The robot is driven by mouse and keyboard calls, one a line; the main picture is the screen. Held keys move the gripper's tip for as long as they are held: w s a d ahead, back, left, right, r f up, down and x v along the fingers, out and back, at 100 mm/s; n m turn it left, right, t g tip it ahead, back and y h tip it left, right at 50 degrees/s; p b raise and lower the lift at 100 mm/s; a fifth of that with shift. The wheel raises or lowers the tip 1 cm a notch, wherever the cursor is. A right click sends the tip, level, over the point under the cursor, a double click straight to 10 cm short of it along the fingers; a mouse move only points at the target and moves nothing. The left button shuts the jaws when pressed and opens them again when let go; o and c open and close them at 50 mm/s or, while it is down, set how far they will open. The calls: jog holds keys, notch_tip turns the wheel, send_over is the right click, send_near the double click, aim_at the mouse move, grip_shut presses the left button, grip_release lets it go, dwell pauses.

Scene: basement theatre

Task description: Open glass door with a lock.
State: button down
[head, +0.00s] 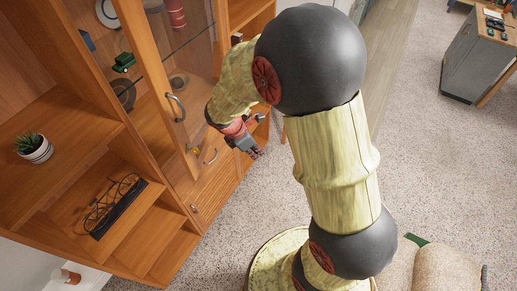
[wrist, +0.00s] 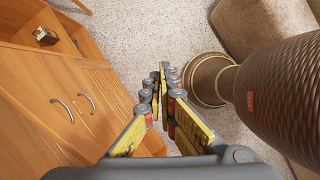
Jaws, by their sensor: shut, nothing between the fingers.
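The glass door (head: 146,68) is a wood-framed panel in the tall wooden cabinet at the left of the head view. It has a curved metal handle (head: 175,107) on its frame. A small yellowish fitting (head: 195,149), possibly the lock, shows low on the frame; it is too small to be sure. I cannot tell whether the door is fully closed. My gripper (head: 258,153) is to the right of the door and handle, apart from them. In the wrist view my gripper (wrist: 161,76) is shut and empty, with its fingers over the carpet beside the cabinet.
Lower wooden doors with two curved handles (wrist: 75,106) show in the wrist view. A beige upholstered seat (head: 440,268) is at the lower right. Carpet (head: 425,150) lies clear on the right.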

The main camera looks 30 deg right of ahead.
jog(key=d+f, duration=0.7)
jog(key=shift+p, duration=0.35)
jog(key=shift+a, duration=0.1)
dwell(1.4)
